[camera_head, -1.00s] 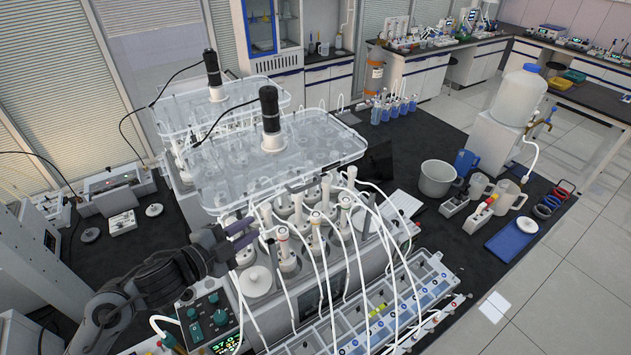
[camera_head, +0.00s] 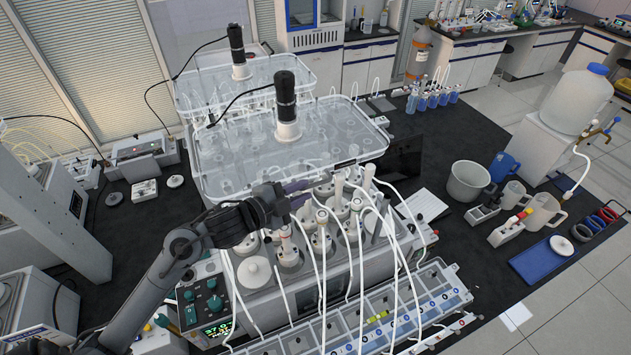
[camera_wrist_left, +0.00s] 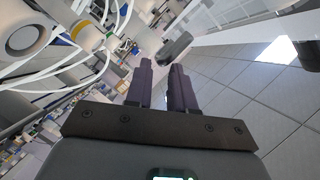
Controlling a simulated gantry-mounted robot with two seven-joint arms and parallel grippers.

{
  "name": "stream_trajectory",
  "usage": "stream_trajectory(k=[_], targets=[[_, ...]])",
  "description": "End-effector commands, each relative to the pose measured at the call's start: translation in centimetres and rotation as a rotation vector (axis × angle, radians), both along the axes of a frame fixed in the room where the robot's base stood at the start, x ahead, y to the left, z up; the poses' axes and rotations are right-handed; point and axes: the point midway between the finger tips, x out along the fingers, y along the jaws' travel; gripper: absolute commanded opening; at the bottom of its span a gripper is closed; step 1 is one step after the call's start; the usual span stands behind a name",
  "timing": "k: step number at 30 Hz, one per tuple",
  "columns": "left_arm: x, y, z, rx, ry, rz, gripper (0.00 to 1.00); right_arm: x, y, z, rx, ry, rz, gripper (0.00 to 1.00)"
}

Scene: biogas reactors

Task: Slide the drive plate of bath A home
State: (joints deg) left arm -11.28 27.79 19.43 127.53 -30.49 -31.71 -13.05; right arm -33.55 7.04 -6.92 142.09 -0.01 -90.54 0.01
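A clear drive plate (camera_head: 235,165) with a black motor (camera_head: 286,95) lies over the back part of the near bath (camera_head: 375,262). The near bath's front rows of white-capped reactors (camera_head: 320,240) stand uncovered. A second clear plate (camera_head: 205,92) with its own motor lies behind. I cannot read which bath is A. My left gripper (camera_head: 308,191) is at the near plate's front edge, above the reactors, with its purple fingers apart. In the left wrist view the fingers (camera_wrist_left: 160,75) have an empty gap, and a dark grey bar-like piece (camera_wrist_left: 176,48) is just beyond the tips. My right gripper is not in view.
A control panel (camera_head: 207,305) is below my left forearm. Jugs (camera_head: 468,180) and a blue tray (camera_head: 540,262) stand on the bench at right.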

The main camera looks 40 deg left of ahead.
Motion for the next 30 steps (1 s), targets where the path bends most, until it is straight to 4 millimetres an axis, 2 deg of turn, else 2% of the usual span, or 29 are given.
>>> stream_trajectory(k=[3, 9, 15, 23, 28, 30], targets=[[1.9, -0.1, -0.2, -0.004, -0.001, 0.002, 0.23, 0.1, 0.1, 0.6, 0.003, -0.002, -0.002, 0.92], [4.1, -0.4, -0.7, -0.003, -0.001, 0.002, 0.23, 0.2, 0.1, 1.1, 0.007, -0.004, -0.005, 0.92], [5.0, -0.5, -1.1, 0.0, 0.0, 0.0, 0.23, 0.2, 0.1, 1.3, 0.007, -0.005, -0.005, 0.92], [5.1, -0.5, -1.2, 0.0, 0.001, 0.001, 0.23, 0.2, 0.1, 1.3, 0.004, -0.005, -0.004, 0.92], [5.0, -0.5, -1.1, 0.0, 0.001, 0.001, 0.0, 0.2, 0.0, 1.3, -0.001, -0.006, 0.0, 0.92], [5.0, -0.5, -1.1, 0.0, 0.001, 0.001, 0.0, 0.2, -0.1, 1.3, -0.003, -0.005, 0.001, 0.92]])
